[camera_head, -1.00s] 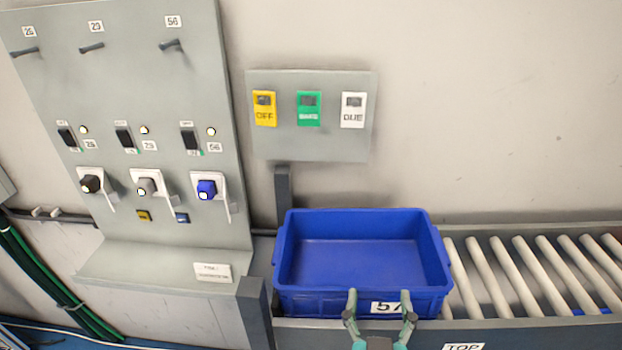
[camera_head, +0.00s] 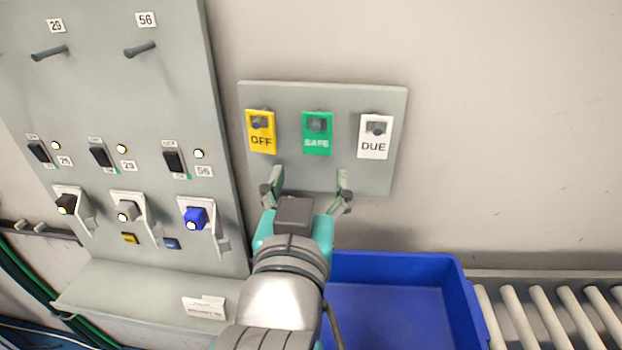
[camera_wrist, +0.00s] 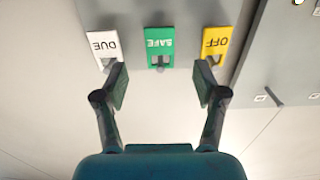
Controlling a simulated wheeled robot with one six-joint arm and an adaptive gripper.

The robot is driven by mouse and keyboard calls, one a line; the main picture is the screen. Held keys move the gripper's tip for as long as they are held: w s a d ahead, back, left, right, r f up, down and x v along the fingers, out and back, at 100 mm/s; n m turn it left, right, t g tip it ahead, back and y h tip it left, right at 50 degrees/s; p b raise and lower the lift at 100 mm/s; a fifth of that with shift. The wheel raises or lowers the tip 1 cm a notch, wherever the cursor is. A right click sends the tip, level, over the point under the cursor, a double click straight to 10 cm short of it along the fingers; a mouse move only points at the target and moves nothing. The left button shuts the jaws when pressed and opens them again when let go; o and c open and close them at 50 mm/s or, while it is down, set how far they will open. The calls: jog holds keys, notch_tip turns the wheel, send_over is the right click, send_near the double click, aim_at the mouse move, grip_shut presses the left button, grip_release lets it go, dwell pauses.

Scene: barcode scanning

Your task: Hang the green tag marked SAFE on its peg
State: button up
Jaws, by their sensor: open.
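The green tag marked SAFE (camera_head: 317,133) hangs in the middle of a grey tag board, between a yellow OFF tag (camera_head: 260,132) and a white DUE tag (camera_head: 375,136). The green tag also shows in the wrist view (camera_wrist: 160,46), upside down and centred between the fingers. My gripper (camera_head: 308,182) is open and empty, just below the green tag in the head view. It does not touch the tag as far as I can see. Two pegs show on the tall panel at left, under labels 29 (camera_head: 50,53) and 56 (camera_head: 140,48).
The grey tag board (camera_head: 220,170) is beside the tall panel with switches and knobs, including a blue knob (camera_head: 195,217). A blue bin (camera_head: 390,315) stands below my arm, with a roller conveyor (camera_head: 545,310) to its right. The wall right of the tag board is clear.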

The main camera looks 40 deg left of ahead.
aim_at(317, 143)
jog(key=shift+x, duration=5.1)
jog(key=c, duration=1.2)
jog(key=shift+r, duration=0.2)
jog(key=shift+v, duration=1.25)
jog(key=shift+v, duration=1.45)
jog(key=shift+s+d, duration=0.15)
jog(key=shift+v, duration=2.85)
